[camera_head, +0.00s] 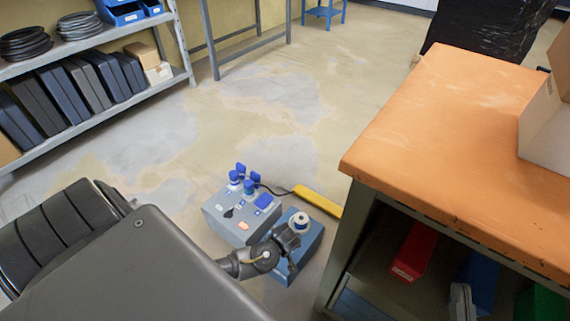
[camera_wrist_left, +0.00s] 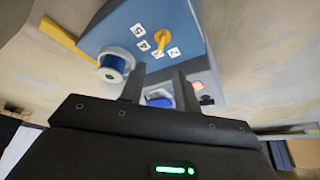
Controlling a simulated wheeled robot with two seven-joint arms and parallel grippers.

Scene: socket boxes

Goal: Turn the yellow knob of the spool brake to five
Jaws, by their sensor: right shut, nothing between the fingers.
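The spool brake is a blue box (camera_head: 312,238) on the floor with a white-rimmed spool (camera_head: 300,222) on top. In the left wrist view its blue face (camera_wrist_left: 185,22) carries a yellow knob (camera_wrist_left: 162,38) beside several white number labels; the knob's narrow end points toward the lower labels, but I cannot tell exactly which. The spool (camera_wrist_left: 115,65) is left of the knob there. My left gripper (camera_wrist_left: 157,78) is open and empty, its fingers apart, below the knob in that picture.
A grey socket box (camera_head: 228,218) with blue plugs stands left of the blue box. A yellow bar (camera_head: 318,201) lies behind. An orange-topped workbench (camera_head: 450,150) closes off the right. A shelf (camera_head: 90,115) stands far left.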

